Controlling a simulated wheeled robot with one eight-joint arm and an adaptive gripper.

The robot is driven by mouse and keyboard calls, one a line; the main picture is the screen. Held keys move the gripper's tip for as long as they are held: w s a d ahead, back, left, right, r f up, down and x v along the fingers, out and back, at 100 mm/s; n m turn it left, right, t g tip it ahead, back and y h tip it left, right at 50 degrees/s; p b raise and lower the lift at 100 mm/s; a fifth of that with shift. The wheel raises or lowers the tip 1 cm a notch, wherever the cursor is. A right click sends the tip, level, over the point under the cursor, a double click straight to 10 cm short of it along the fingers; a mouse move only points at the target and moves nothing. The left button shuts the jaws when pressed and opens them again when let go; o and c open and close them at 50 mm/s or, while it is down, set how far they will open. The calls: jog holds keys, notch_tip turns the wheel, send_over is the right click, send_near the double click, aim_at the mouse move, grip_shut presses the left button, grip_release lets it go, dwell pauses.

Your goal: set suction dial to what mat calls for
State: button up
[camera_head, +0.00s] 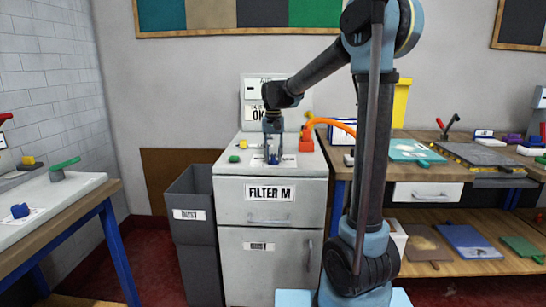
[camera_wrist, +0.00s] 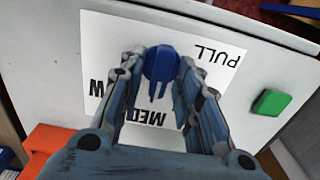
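The suction dial is a blue knob (camera_wrist: 161,62) on a white label (camera_wrist: 105,37) printed "PULL" and "MED", with another word partly hidden. It also shows small on the cabinet top in the head view (camera_head: 273,160). Its narrow prongs point towards the bottom of the wrist view, at "MED". My gripper (camera_wrist: 163,65) reaches down over the dial, one finger on each side. The fingers look parted, and contact is unclear. In the head view my gripper (camera_head: 273,148) is just above the dial. Mats, one teal (camera_head: 408,147) and one grey (camera_head: 478,154), lie on the right bench; their markings are unreadable.
The white cabinet (camera_head: 232,210) reads "FILTER M" on its drawer. A green button (camera_wrist: 271,102) and an orange hose fitting (camera_head: 306,141) flank the dial. A dark bin (camera_head: 190,250) stands left. Another blue knob (camera_head: 20,211) sits on the left table.

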aim_at(274, 155)
jog(key=shift+s+r, duration=0.1)
notch_tip(274, 155, up, 12)
dwell(0.8)
jog(key=s+d+f+t, duration=0.1)
jog(key=s+d+f, duration=0.75)
jog(key=s, duration=0.35)
jog(key=s+d+f+t, duration=0.1)
jog(key=s+d+f, duration=0.6)
jog(key=s+d, duration=0.35)
jog(key=s+d+f, duration=0.2)
jog(key=s+f, duration=0.7)
jog(key=f, duration=0.1)
jog(key=shift+s+f+n, duration=0.3)
jog(key=shift+f, duration=0.05)
jog(key=shift+d, duration=0.1)
